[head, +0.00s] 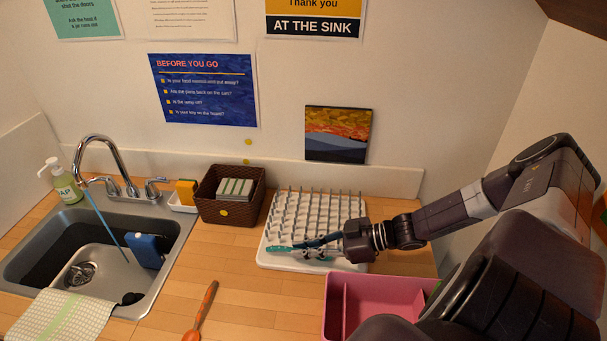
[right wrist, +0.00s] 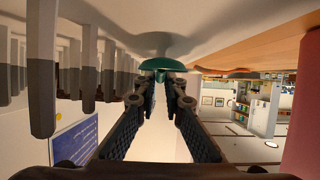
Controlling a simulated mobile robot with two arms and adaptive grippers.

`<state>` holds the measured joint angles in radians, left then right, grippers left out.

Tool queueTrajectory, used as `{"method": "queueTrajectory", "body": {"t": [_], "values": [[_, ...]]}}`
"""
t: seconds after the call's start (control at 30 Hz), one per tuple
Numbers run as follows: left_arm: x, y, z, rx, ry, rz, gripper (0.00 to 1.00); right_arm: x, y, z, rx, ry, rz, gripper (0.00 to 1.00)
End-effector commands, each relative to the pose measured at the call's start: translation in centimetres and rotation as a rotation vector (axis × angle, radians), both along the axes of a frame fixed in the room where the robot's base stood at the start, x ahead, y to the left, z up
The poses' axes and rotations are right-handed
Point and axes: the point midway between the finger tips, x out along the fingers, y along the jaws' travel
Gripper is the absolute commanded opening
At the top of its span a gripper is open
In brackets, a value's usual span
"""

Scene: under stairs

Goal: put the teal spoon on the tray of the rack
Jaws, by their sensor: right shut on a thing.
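The teal spoon (head: 280,249) is at the front part of the white rack (head: 264,259), which has rows of upright pegs. My right gripper (head: 318,243) reaches in from the right, low over the rack's front edge strip, and is shut on the spoon. In the right wrist view the spoon (right wrist: 158,43) sticks out beyond the closed fingertips (right wrist: 161,76), close to the white tray surface. I cannot tell whether it touches the tray. The rack's pegs (right wrist: 42,85) stand to the left there. My left gripper is not in view.
A pink bin (head: 335,310) stands in front of the rack, below my right arm. An orange spoon (head: 200,315) lies on the wooden counter (head: 228,262). A brown basket (head: 222,212) stands left of the rack, and the sink (head: 176,252) is farther left.

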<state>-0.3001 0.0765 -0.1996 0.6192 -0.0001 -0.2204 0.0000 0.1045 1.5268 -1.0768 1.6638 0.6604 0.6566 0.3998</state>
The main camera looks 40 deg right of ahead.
Motion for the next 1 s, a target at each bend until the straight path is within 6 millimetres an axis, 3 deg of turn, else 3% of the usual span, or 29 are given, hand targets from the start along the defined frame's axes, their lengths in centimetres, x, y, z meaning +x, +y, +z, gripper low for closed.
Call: {"method": "queueTrajectory", "body": {"t": [1.0], "values": [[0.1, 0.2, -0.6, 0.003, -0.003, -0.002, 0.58, -0.2, 0.0, -1.5, 0.002, 0.005, -0.001, 0.0]]}}
